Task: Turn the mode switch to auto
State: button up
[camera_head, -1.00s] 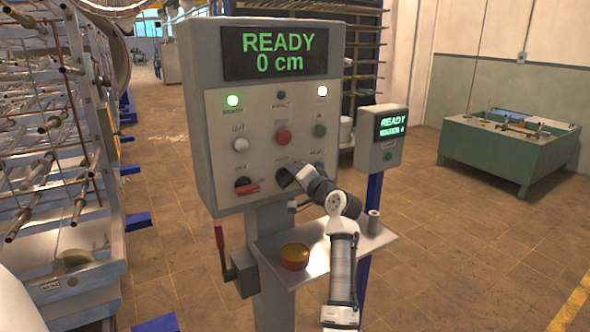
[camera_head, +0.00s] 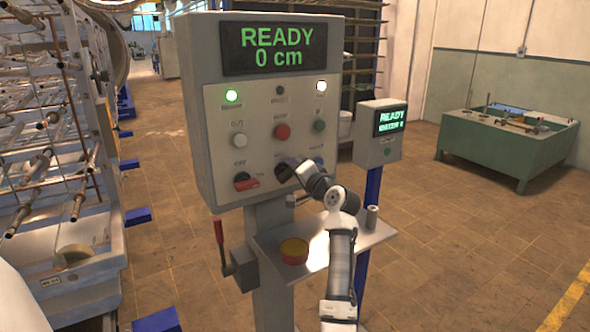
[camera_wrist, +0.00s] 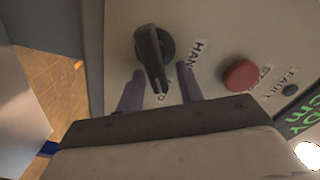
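The mode switch (camera_wrist: 152,55) is a black rotary knob with a lever-like grip on the grey panel. In the wrist view its lever points down toward a partly hidden label ending in "TO"; a label reading "HAN" shows to its right. My gripper (camera_wrist: 160,72) is open, with one finger on each side of the lever's lower end and visible gaps beside it. In the head view my gripper (camera_head: 290,169) is at the panel's bottom row and hides most of the switch.
The control panel (camera_head: 212,150) shows "READY 0 cm". A small display box (camera_head: 388,150) stands right.

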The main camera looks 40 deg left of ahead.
jog(key=shift+d, duration=0.15)
jog(key=shift+s+d+f, duration=0.1)
jog(key=shift+d, duration=0.25)
jog(key=b+v, duration=0.4)
jog(key=v, duration=0.9)
jog(key=shift+s+a, duration=0.1)
